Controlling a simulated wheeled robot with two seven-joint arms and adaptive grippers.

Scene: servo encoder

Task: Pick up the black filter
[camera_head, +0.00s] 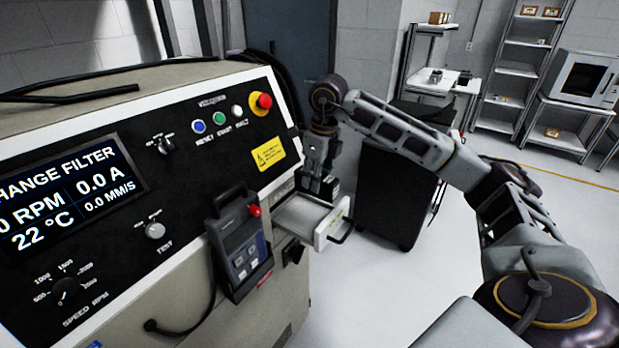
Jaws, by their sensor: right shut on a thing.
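My right gripper (316,182) points down over the open white drawer (338,224) at the right side of the machine. It is shut on a small black piece, the black filter (327,190), which sits low between the fingers at the drawer's back edge. The fingers hide much of the filter. I cannot tell whether the filter touches the drawer. The drawer's pale inside looks empty in front of the gripper. My left gripper is not in view.
The machine's panel (128,218) with a screen reading "CHANGE FILTER" fills the left. A handheld controller (240,245) hangs on its front, left of the drawer. A dark cabinet (395,195) stands behind my right arm. Shelves and an oven-like box (582,78) are far right.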

